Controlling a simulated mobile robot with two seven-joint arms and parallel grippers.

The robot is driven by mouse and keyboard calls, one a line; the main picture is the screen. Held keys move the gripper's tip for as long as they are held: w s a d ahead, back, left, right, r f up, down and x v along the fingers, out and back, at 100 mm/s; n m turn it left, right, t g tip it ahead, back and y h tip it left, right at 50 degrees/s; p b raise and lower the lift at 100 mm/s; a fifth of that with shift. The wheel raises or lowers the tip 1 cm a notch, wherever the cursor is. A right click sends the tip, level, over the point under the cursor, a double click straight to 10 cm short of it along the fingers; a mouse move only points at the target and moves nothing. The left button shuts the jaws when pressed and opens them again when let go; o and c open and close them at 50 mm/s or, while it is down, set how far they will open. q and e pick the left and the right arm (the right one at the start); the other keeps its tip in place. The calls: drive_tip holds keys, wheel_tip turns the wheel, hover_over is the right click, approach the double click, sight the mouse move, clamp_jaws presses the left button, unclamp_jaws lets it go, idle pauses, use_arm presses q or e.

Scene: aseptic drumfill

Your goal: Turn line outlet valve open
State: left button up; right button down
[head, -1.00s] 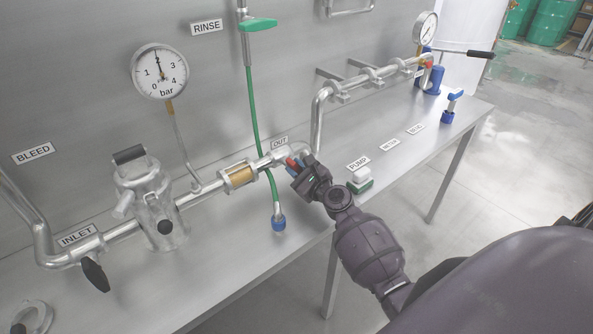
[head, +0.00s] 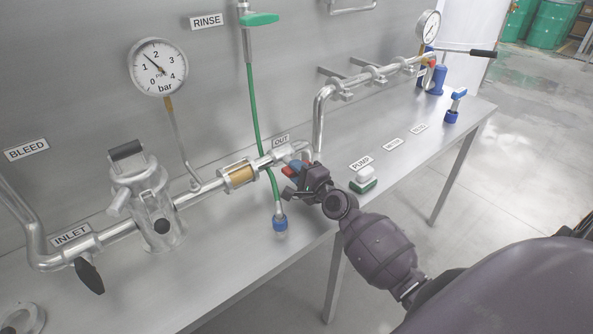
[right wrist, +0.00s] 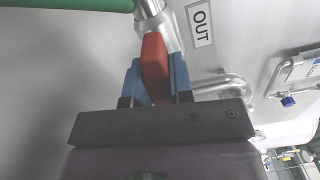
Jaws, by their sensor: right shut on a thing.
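The line outlet valve sits on the pipe by the OUT label (head: 281,140), just right of the amber sight glass (head: 239,175). Its red handle (right wrist: 154,58) stands between the blue fingers of my right gripper (right wrist: 155,80) in the right wrist view. In the head view my right gripper (head: 291,178) is at the valve, shut on the handle, and largely hides it. The OUT label (right wrist: 200,22) also shows up close in the right wrist view. The handle's exact angle to the pipe is hard to tell. My left gripper is not in view.
A pressure gauge (head: 158,67) reads between 1 and 2 bar. A green hose (head: 255,110) hangs close left of my gripper, ending in a blue coupling (head: 280,222). A green-based pump switch (head: 363,182) stands to the right. The INLET valve's black handle (head: 89,275) points downward.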

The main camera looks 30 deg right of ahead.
drive_tip(key=shift+f+n, duration=0.1)
drive_tip(key=shift+n, duration=0.9)
drive_tip(key=c, duration=1)
unclamp_jaws()
drive_tip(key=s, duration=0.9)
drive_tip(key=shift+s+d, duration=0.15)
drive_tip(key=shift+d, duration=0.25)
drive_tip(key=shift+s, duration=0.7)
